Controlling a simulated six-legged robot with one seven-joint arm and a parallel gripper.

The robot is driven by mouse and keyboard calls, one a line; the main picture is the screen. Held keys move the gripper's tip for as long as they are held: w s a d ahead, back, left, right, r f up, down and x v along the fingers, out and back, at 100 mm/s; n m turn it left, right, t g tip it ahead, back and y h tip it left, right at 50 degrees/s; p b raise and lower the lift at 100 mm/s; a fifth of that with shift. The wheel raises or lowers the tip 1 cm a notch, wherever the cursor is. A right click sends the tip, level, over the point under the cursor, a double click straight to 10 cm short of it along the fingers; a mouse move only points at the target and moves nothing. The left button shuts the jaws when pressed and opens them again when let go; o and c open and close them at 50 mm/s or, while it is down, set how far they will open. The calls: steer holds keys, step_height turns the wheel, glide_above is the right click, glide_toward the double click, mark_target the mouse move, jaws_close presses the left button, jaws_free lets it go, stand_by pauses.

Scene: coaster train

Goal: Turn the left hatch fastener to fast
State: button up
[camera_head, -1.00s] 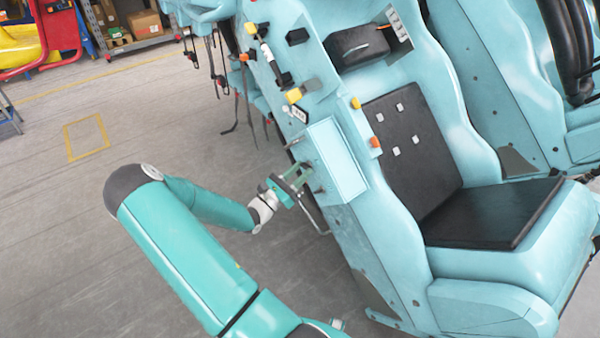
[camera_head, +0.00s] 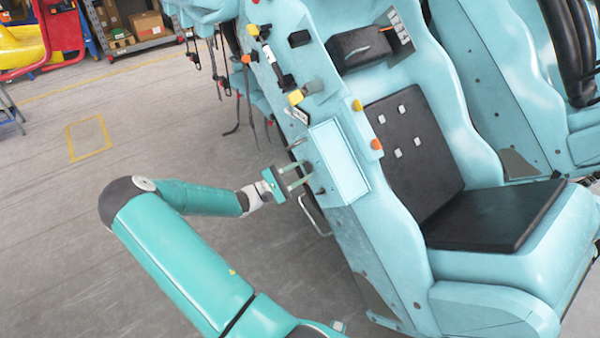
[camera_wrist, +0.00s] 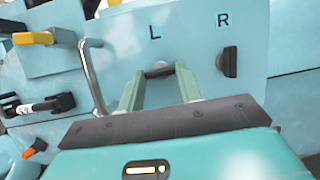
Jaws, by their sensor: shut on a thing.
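The hatch panel (camera_wrist: 190,45) is pale blue and carries the letters L and R. The left fastener (camera_wrist: 158,70), a dark knob below the L, lies roughly crosswise between my fingertips, partly hidden by them. The right fastener (camera_wrist: 228,60), below the R, is a dark upright knob, apart from my fingers. My gripper (camera_wrist: 160,72) is shut on the left fastener, with one green finger on each side. In the head view my gripper (camera_head: 303,174) reaches the side of the seat unit; the left fastener is too small to make out there.
A bent metal handle (camera_wrist: 93,75) stands close to the left of my fingers. Yellow-capped and black levers (camera_wrist: 35,38) are farther left. In the head view the black-padded seat (camera_head: 490,212) is right of the hatch, and open floor (camera_head: 60,230) lies left.

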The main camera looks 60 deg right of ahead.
steer(key=shift+m, duration=0.4)
steer(key=o, duration=1)
steer(key=v, duration=1.3)
steer(key=shift+w+a+f, duration=0.1)
steer(key=shift+w+a, duration=0.1)
steer(key=shift+w, duration=0.2)
